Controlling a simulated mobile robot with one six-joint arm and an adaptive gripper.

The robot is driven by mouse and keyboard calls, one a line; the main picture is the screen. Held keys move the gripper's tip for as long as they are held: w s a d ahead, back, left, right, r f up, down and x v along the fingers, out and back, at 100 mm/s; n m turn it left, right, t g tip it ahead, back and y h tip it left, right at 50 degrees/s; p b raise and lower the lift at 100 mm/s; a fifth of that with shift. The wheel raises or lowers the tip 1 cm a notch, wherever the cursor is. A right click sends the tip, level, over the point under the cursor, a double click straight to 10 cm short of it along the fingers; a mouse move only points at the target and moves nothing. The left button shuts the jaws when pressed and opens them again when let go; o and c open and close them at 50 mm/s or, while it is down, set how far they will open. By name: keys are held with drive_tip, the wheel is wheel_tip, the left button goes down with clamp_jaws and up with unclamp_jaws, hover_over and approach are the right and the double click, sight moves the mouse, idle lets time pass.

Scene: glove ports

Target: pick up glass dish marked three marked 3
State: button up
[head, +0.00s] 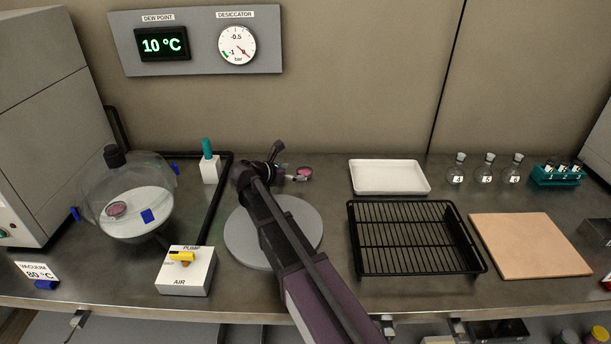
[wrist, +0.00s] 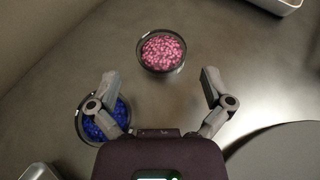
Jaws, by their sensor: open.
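In the wrist view, a round glass dish of pink grains (wrist: 162,50) stands on the steel bench, ahead of the gap between my fingers. A second round dish of blue grains (wrist: 91,122) lies at the left, partly covered by my left finger. I can read no number on either dish. My gripper (wrist: 159,82) is open and empty, with the pink dish just beyond its fingertips. In the head view the pink dish (head: 304,173) shows just right of my gripper (head: 291,175); the blue dish does not show there.
A desiccator (head: 150,178) at left holds another pink dish (head: 116,209). A grey round plate (head: 308,222) lies under my arm. A white tray (head: 389,177), black rack (head: 410,238) and tan board (head: 529,246) stand right.

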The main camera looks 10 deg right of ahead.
sight(310, 170)
drive_tip(key=shift+b+x, duration=0.9)
drive_tip(key=shift+x, duration=1.65)
drive_tip(key=shift+r, duration=0.1)
drive_tip(key=c, duration=1)
